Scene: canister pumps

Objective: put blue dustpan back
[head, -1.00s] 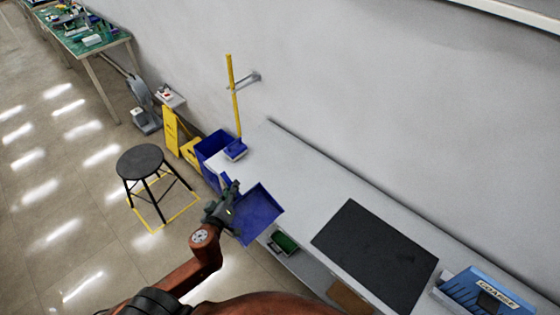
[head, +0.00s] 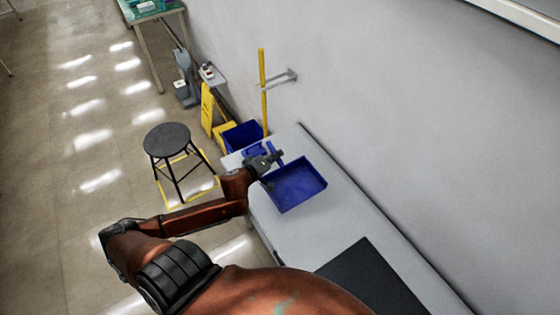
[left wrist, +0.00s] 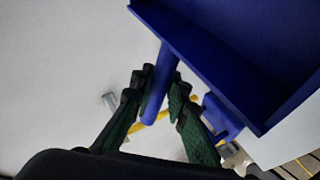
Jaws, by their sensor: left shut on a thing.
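The blue dustpan (head: 296,186) is held by its handle in my left gripper (head: 265,160), over the far end of the light grey bench (head: 300,232). I cannot tell whether the pan touches the bench top. In the left wrist view the pan (left wrist: 235,45) fills the upper right. Its round blue handle runs down between the green-padded fingers of my left gripper (left wrist: 161,92). A yellow broom handle (head: 262,68) stands upright by a metal wall hook (head: 280,77), just beyond the gripper. My right gripper is not in view.
A blue bucket (head: 240,135) and a yellow floor sign (head: 207,108) stand beyond the bench end. A black stool (head: 167,140) stands on the floor to the left. A black mat (head: 372,280) lies on the near bench top. The bench between mat and dustpan is clear.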

